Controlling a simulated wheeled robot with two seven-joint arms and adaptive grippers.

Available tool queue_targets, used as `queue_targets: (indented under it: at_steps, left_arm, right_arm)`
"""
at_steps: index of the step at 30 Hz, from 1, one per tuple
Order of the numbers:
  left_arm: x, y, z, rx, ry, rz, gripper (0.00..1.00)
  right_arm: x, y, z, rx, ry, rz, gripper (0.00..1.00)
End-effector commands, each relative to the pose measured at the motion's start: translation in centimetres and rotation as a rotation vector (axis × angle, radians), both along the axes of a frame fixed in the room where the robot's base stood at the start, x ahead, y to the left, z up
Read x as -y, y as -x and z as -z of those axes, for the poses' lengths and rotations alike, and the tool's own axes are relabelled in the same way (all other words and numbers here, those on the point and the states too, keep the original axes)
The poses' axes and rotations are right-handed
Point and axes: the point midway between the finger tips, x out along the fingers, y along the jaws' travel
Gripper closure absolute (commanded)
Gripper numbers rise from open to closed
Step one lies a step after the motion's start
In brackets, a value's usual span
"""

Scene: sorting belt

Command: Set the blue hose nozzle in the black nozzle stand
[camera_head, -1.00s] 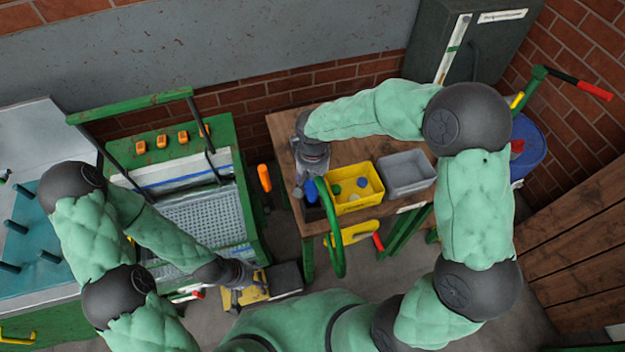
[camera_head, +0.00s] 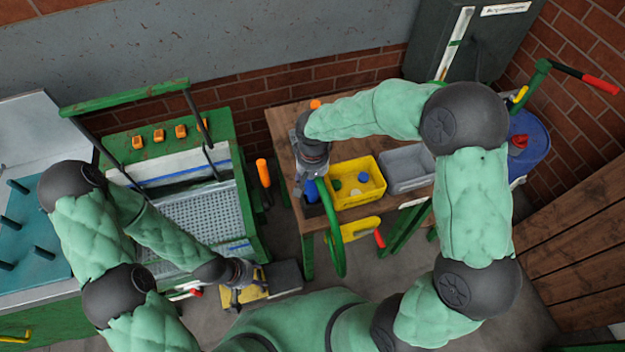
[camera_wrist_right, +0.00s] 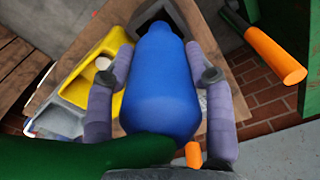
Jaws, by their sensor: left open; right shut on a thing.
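The blue hose nozzle (camera_wrist_right: 160,85) is held between the two fingers of my right gripper (camera_wrist_right: 160,75) in the wrist view. It also shows as a small blue patch in the head view (camera_head: 311,191), with the green hose (camera_head: 336,240) curving down from it. The black nozzle stand (camera_wrist_right: 151,13) shows as a dark square opening beyond the nozzle's tip in the wrist view. In the head view the stand (camera_head: 314,210) is partly hidden under the nozzle and hose. I cannot tell whether the tip is inside it. My left gripper (camera_head: 236,294) is open at the lower left, away from the nozzle.
An orange handle (camera_head: 263,173) rises left of the table. A green machine (camera_head: 247,208) stands farther left.

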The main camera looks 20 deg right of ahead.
Motion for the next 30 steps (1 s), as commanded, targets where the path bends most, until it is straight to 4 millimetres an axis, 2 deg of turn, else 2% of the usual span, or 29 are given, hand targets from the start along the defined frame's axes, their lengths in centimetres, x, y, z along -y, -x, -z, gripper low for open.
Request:
queue_targets:
  at_steps: [11, 30]
  left_arm:
    - [0.0, 0.0, 0.1, 0.000, 0.000, 0.000, 0.44]
    - [0.0, 0.0, 1.8, 0.000, 0.000, 0.000, 0.44]
  right_arm:
    - [0.0, 0.0, 0.1, 0.001, 0.000, 0.000, 0.70]
    - [0.0, -0.1, 2.3, 0.001, 0.000, 0.001, 0.70]
